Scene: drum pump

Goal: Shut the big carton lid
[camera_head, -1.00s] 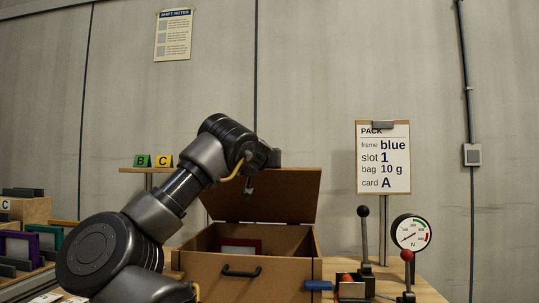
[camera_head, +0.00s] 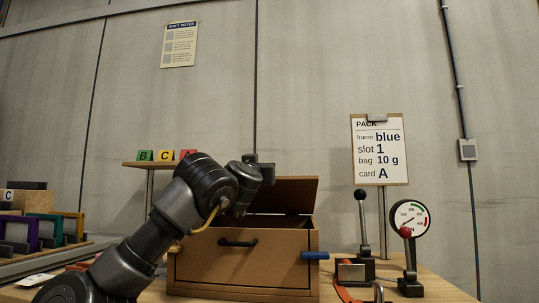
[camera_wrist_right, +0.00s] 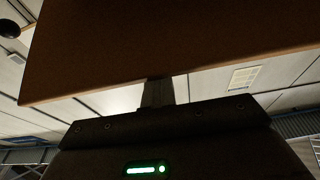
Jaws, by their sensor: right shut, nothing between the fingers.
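The big carton (camera_head: 245,265) is a brown box with a dark front handle (camera_head: 238,242), standing on the bench. Its lid (camera_head: 296,192) is raised at the back and leans over the opening. My right gripper (camera_head: 265,174) is at the left part of the lid, and my arm hides that side. In the right wrist view the lid's brown panel (camera_wrist_right: 180,45) fills the top. The shut fingers (camera_wrist_right: 158,92) reach its near edge; I cannot tell whether they touch it. My left gripper is not in view.
Right of the carton are a blue handle (camera_head: 315,255), two levers (camera_head: 407,260) and a dial gauge (camera_head: 410,218). A card board (camera_head: 380,150) stands behind. Coloured frames (camera_head: 45,230) stand at the left. Letter cards (camera_head: 165,155) sit on a shelf behind my arm.

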